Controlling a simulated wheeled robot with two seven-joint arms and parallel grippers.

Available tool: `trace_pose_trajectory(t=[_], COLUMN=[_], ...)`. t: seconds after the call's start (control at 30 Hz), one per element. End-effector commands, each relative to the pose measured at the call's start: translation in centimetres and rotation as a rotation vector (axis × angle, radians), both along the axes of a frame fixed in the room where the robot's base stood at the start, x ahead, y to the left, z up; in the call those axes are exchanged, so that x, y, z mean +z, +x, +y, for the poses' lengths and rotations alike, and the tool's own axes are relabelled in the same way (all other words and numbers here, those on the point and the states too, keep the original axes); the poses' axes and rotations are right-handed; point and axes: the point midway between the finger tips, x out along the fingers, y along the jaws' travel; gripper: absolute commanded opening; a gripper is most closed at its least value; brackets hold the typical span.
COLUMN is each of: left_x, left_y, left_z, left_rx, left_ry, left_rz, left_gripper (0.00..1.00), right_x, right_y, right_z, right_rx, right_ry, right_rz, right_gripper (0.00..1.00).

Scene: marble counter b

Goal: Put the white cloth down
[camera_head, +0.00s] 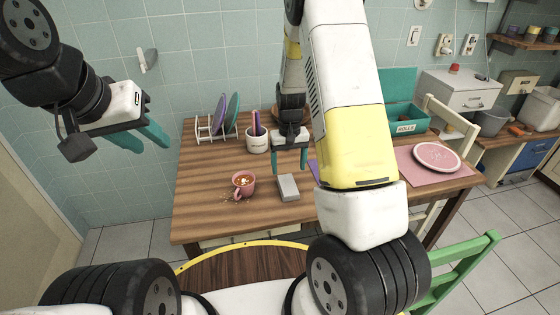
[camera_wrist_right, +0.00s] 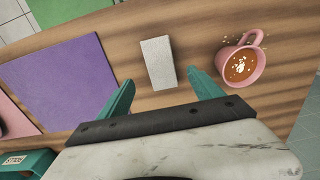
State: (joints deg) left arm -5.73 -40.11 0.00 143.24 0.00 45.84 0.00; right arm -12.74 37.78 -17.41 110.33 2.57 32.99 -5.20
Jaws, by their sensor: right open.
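The white cloth (camera_head: 288,188) looks like a small pale grey-white block and lies flat on the wooden table. It also shows in the right wrist view (camera_wrist_right: 158,63), just beyond the fingertips. My right gripper (camera_head: 290,169) is open and empty, pointing down above the table just behind the cloth in the head view. In the right wrist view its two teal fingers (camera_wrist_right: 162,84) stand apart with nothing between them. My left gripper (camera_head: 160,142) hangs off to the left of the table, away from everything, and holds nothing that I can see.
A pink mug (camera_head: 243,185) with brown contents and crumbs around it stands left of the cloth. A white utensil cup (camera_head: 257,143) and a plate rack (camera_head: 213,132) stand behind. A purple mat (camera_wrist_right: 62,82) lies nearby. A pink plate (camera_head: 437,156) sits at the right.

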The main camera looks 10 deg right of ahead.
Motion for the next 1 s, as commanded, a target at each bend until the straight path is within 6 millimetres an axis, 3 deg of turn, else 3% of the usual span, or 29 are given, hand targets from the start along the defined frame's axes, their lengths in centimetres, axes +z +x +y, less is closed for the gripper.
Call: trace_pose_trajectory(t=[0.1,0.37,0.47,0.7,0.9,1.0], left_x=[0.0,0.0,0.0,0.0,0.0,0.0], left_y=[0.0,0.0,0.0,0.0,0.0,0.0], left_z=[0.0,0.0,0.0,0.0,0.0,0.0], left_rx=[0.000,0.000,0.000,0.000,0.000,0.000], left_ry=[0.000,0.000,0.000,0.000,0.000,0.000], left_rz=[0.000,0.000,0.000,0.000,0.000,0.000], left_gripper=[0.36,0.36,0.36,0.36,0.36,0.36], right_x=[2.1,5.1,8.2,18.7,25.3,27.5], right_y=[0.1,-0.3,-1.1,-6.4,-12.7,-16.1], right_z=[0.1,0.1,0.5,1.3,1.8,1.9], right_rx=[0.002,-0.003,-0.011,-0.018,-0.005,0.004], right_ry=[0.000,0.014,0.046,0.147,0.196,0.205], right_rz=[-0.002,-0.016,-0.053,-0.196,-0.326,-0.392], right_gripper=[0.75,0.75,0.75,0.75,0.75,0.75])
